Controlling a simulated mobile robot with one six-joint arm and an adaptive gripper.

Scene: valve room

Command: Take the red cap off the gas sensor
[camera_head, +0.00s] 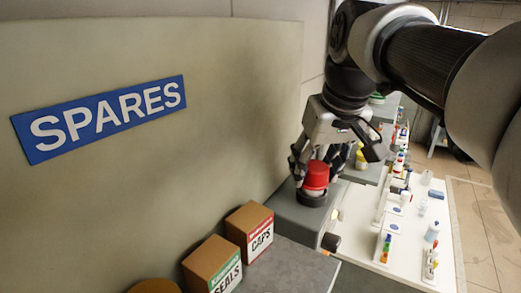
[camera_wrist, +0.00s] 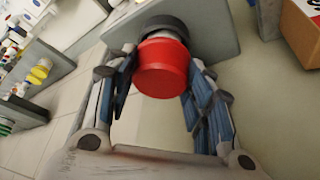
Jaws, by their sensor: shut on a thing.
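The red cap (camera_head: 316,178) sits on the dark round gas sensor (camera_head: 312,199), which stands on a grey ledge. My gripper (camera_head: 320,165) reaches down over the cap, its fingers on either side. In the wrist view the red cap (camera_wrist: 162,70) shows between the fingers of my gripper (camera_wrist: 163,80), which is shut on it. In the head view the fingers partly hide the cap's upper part.
Cardboard boxes marked CAPS (camera_head: 250,230) and SEALS (camera_head: 213,265) stand on the grey ledge at lower left. A blue SPARES sign (camera_head: 100,118) hangs on the panel behind. A white bench (camera_head: 410,250) with several small bottles and parts lies to the right.

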